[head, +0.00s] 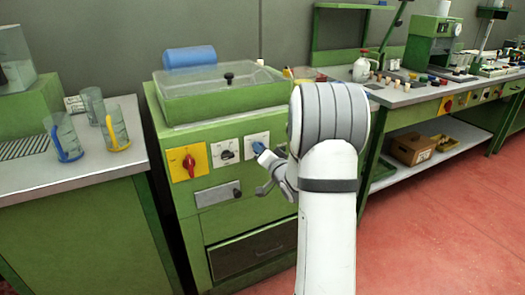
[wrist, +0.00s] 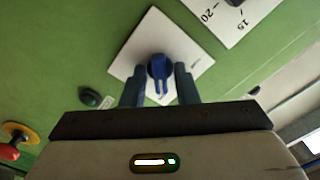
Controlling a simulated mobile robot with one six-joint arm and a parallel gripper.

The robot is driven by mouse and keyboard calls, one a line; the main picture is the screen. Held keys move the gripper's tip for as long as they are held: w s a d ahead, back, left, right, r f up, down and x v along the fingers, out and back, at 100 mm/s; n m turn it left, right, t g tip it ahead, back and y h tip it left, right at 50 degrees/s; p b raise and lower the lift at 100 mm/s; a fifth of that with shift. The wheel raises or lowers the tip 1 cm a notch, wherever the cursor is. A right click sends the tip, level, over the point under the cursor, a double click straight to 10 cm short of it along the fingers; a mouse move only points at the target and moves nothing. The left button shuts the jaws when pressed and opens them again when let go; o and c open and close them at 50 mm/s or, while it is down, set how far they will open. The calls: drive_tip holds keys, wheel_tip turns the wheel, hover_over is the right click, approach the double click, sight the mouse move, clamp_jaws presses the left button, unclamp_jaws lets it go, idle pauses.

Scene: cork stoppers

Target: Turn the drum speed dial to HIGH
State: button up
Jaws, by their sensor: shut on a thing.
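A blue dial (wrist: 158,67) sits on a white plate (wrist: 135,55) on the front of a green machine. In the head view the blue dial (head: 258,147) is the rightmost control on the panel, partly hidden by my gripper. My gripper (wrist: 159,80) is shut on the blue dial, with one dark finger on each side of it. The dial's pointer shows between the fingers in the wrist view. The lettering on its plate is too small to read, so I cannot tell which setting it points to.
Left of the blue dial are a black dial (head: 227,154) on a white plate and a red switch (head: 189,164) on a yellow plate. A silver plate with a dark knob (head: 236,193) is below. A bench with glass beakers (head: 113,128) stands left.

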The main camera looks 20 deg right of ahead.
drive_tip(key=o, duration=0.7)
drive_tip(key=s, duration=0.7)
drive_tip(key=shift+s+d+p, duration=0.15)
drive_tip(key=shift+s+p, duration=0.2)
drive_tip(key=shift+s, duration=0.05)
